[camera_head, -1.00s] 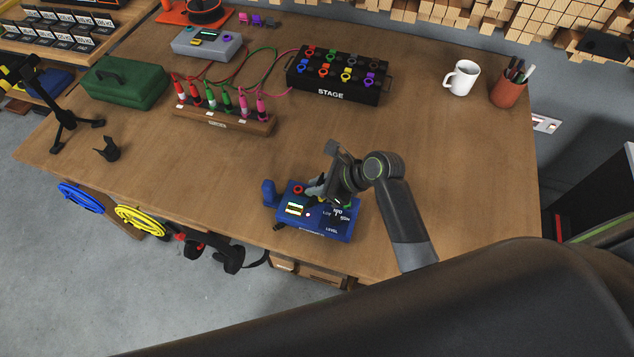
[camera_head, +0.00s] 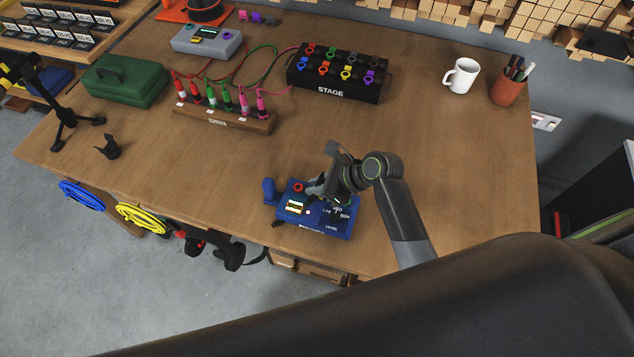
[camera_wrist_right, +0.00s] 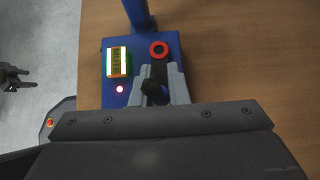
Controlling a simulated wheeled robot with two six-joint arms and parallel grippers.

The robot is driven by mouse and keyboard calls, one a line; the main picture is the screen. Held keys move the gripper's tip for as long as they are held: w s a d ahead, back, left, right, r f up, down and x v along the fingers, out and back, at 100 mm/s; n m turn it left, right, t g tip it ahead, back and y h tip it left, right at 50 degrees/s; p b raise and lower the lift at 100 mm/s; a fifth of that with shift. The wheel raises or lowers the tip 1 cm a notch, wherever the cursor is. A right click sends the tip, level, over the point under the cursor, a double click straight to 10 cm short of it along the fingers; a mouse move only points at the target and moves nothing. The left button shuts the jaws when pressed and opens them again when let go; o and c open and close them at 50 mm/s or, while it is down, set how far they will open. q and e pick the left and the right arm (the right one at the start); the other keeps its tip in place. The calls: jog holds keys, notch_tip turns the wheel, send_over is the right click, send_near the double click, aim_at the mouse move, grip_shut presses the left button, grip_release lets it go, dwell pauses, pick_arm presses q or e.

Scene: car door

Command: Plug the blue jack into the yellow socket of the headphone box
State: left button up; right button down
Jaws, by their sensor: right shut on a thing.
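A blue box (camera_head: 295,222) with a lit display, a red ring socket and the word LEVEL stands near the table's front edge. My right gripper (camera_head: 318,187) is over it. In the right wrist view my right gripper (camera_wrist_right: 156,88) is shut on a dark knob (camera_wrist_right: 154,92) on the box top, beside the red ring socket (camera_wrist_right: 159,50). A black STAGE box (camera_head: 333,93) at the back holds coloured ring sockets, one of them yellow (camera_head: 346,74). A wooden rack (camera_head: 225,121) holds red, green and pink jacks. I cannot make out a blue jack.
A grey box (camera_head: 206,43), a green case (camera_head: 125,82), a white mug (camera_head: 462,76) and a pen cup (camera_head: 508,88) stand at the back. Cables run behind the rack. A black stand (camera_head: 67,115) is at the left. The table's middle is clear.

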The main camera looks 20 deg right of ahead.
jog(key=shift+s+f, duration=0.1)
jog(key=shift+f, duration=0.35)
jog(key=c, duration=1.4)
grip_release()
jog(key=shift+f, duration=0.1)
jog(key=shift+c, duration=0.2)
jog(key=shift+o, duration=0.6)
jog(key=shift+s+f, duration=0.1)
jog(key=shift+d, duration=0.15)
jog(key=p+v, duration=0.1)
jog(key=v, duration=1.6)
jog(key=shift+r, duration=0.45)
